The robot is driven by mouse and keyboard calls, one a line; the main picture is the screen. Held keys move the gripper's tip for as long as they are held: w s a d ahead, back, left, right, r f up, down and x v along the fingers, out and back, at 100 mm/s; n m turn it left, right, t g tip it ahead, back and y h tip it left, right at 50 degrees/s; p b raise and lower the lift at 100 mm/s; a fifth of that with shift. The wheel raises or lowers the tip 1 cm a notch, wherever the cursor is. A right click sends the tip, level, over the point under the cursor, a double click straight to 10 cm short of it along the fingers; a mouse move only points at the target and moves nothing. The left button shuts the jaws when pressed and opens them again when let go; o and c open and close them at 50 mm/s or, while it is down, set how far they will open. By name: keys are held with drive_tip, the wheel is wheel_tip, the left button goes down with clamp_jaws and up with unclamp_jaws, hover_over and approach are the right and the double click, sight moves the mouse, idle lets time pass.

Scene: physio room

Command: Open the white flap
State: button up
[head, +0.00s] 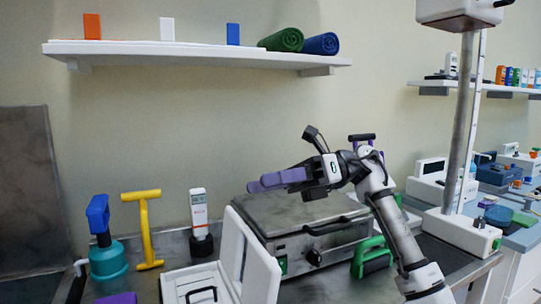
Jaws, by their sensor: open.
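A white box-like unit stands at the bottom edge, left of centre. It has a white panel (198,277) with a dark handle (201,294), and a tall white slab (249,258) stands upright and slightly tilted at its right side. I cannot tell which of these is the flap; the unit's lower part is cut off by the frame. My gripper (264,183) is above and behind the unit, over a grey metal appliance, with its purple fingers pointing left. It is open, seen nearly edge-on, and holds nothing visible. It is apart from the white unit.
The grey appliance (313,250) stands right of the unit, with a green-handled item (373,262) beside it. A teal pot (109,262), a yellow T-shaped tool (145,230) and a white bottle (198,208) stand left. A wall shelf (190,54) hangs above.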

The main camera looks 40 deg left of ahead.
drive_tip(key=shift+r, duration=2.35)
drive_tip(key=shift+c, duration=0.4)
